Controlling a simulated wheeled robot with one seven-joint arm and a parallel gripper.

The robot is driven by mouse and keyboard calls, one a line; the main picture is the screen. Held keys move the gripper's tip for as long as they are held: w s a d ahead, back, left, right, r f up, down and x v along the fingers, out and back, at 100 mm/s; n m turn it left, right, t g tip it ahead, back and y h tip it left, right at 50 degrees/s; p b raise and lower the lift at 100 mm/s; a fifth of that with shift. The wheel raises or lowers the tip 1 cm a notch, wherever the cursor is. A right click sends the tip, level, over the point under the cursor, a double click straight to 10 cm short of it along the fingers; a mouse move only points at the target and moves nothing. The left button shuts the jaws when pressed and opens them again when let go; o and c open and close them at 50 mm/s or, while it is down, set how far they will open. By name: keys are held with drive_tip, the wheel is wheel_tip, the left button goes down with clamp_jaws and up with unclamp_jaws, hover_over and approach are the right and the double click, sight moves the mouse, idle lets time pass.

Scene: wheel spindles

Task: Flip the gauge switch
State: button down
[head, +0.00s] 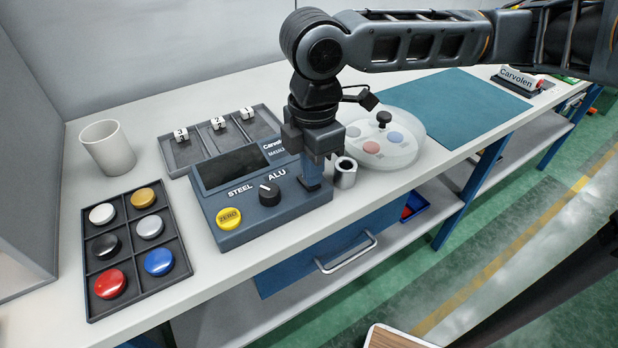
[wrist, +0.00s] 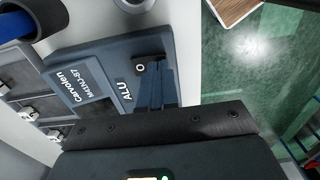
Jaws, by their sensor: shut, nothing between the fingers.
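The gauge (head: 290,207) is a blue-grey box with a dark display, a black STEEL/ALU knob (head: 269,193) and a yellow ZERO button (head: 229,217). My gripper (head: 312,184) is shut and empty, pointing down at the right end of the gauge's top. In the wrist view the gauge (wrist: 88,72) shows its Carvolen and ALU lettering. A dark switch (wrist: 140,67) marked O shows just beside my shut fingers (wrist: 162,85). The fingers cover the rest of the switch; I cannot tell whether they touch it.
A metal ring (head: 345,172) stands close to the gauge's right end. A round tray with coloured pads (head: 400,155) lies beyond it. A tray of coloured buttons (head: 133,210) and a white cup (head: 107,147) are at left. A numbered tray (head: 185,155) lies behind the gauge.

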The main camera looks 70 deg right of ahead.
drive_tip(key=shift+f, duration=0.35)
drive_tip(key=shift+r, duration=0.1)
drive_tip(key=shift+r+p, duration=2.8)
drive_tip(key=shift+r, duration=0.65)
